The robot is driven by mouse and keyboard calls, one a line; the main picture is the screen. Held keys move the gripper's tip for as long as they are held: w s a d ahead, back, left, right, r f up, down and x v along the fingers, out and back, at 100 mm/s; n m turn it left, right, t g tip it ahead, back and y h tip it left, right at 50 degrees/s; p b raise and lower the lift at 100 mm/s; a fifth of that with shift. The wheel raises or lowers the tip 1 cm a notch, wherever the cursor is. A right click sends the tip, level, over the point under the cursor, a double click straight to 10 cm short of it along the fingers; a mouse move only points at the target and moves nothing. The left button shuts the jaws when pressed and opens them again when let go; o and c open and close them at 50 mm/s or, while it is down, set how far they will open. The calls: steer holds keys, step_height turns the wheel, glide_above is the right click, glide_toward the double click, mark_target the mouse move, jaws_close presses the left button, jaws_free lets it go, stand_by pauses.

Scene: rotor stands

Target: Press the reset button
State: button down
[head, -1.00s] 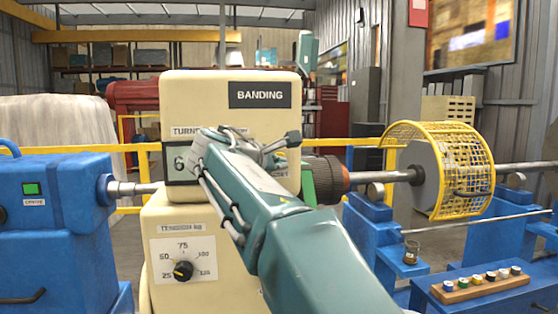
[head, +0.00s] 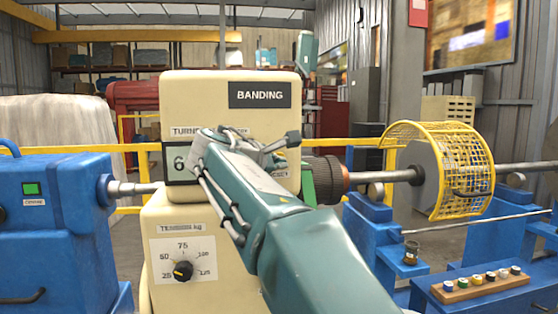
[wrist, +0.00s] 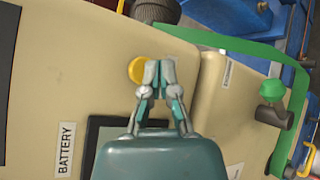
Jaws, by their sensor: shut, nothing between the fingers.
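The cream banding machine (head: 195,100) stands in front of me in the head view. My arm crosses its face and hides its button there. A label ending in "SET" (head: 279,173) shows beside the arm. In the wrist view a round yellow button (wrist: 136,70) sits on the cream panel, partly covered by my fingers. My gripper (wrist: 159,66) is shut and empty. Its tips overlap the right side of the button in this view. I cannot tell whether they touch it. No legible reset label shows beside the button in the wrist view.
A dark display (head: 178,163) with a 6 is partly behind my arm. Below it is a tension dial (head: 184,271). A green strap (wrist: 225,42) and green lever (wrist: 271,90) are near the panel in the wrist view. A yellow cage (head: 470,165) stands at right.

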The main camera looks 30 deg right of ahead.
stand_by(0.4)
steer(key=shift+w+d+r, duration=0.1)
steer(key=shift+w+d, duration=0.05)
steer(key=shift+w, duration=0.2)
steer(key=shift+w+d, duration=0.1)
steer(key=shift+w, duration=0.25)
stand_by(0.6)
steer(key=shift+s, duration=0.1)
steer(key=shift+s+a, duration=0.2)
steer(key=shift+s, duration=0.5)
steer(key=s, duration=0.2)
steer(key=s+a, duration=0.1)
steer(key=s, duration=0.1)
steer(key=shift+s+a, duration=0.2)
steer(key=shift+s, duration=0.2)
stand_by(0.8)
